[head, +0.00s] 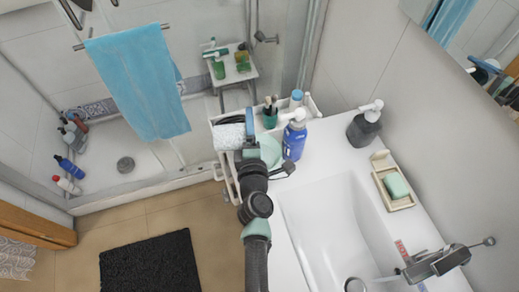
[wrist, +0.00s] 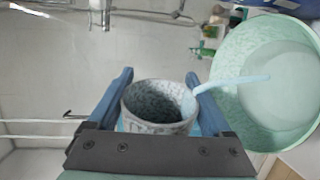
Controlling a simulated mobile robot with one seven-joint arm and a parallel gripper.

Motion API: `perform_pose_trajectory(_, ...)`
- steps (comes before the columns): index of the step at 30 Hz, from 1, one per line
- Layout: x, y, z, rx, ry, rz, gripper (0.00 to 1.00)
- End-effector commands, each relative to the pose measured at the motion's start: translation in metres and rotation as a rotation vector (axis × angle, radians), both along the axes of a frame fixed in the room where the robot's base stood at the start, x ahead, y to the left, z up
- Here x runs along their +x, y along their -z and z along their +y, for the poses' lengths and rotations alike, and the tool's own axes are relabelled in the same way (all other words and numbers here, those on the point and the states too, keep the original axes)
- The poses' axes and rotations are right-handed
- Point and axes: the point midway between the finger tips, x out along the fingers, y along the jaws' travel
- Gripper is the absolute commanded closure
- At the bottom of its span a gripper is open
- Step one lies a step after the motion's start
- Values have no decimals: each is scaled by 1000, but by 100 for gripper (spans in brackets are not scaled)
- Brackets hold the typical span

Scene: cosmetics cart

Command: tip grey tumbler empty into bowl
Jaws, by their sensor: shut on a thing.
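The grey speckled tumbler (wrist: 158,126) is between the two blue fingers of my gripper (wrist: 160,76), which is shut on it. Its open mouth faces the wrist camera and its dark inside shows no clear contents. The pale green bowl (wrist: 236,121) is right of the tumbler in the wrist view. A light blue stick-like thing (wrist: 232,82) reaches from near the tumbler's right rim over the bowl; I cannot tell what bears it. In the head view the bowl (head: 270,150) is partly hidden behind my arm.
A blue pump bottle (head: 294,140) stands close right of the bowl. A white speckled roundish thing (head: 229,137) shows left of my gripper; I cannot tell if it is the tumbler. A grey dispenser (head: 364,129), soap dish (head: 393,187) and sink (head: 330,225) are further right.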

Motion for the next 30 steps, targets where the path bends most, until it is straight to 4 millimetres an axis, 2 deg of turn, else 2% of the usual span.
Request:
perform_pose_trajectory(14, 0, -1, -2, 61, 0, 3, 100)
perform_pose_trajectory(21, 1, -3, -5, 148, 0, 9, 100)
perform_pose_trajectory(23, 0, 1, -3, 117, -2, 6, 100)
perform_pose_trajectory(25, 0, 6, 3, -20, -3, -5, 100)
perform_pose_trajectory(27, 0, 6, 6, -157, -3, -15, 100)
perform_pose_trajectory(30, -1, 3, 16, -234, -1, -19, 100)
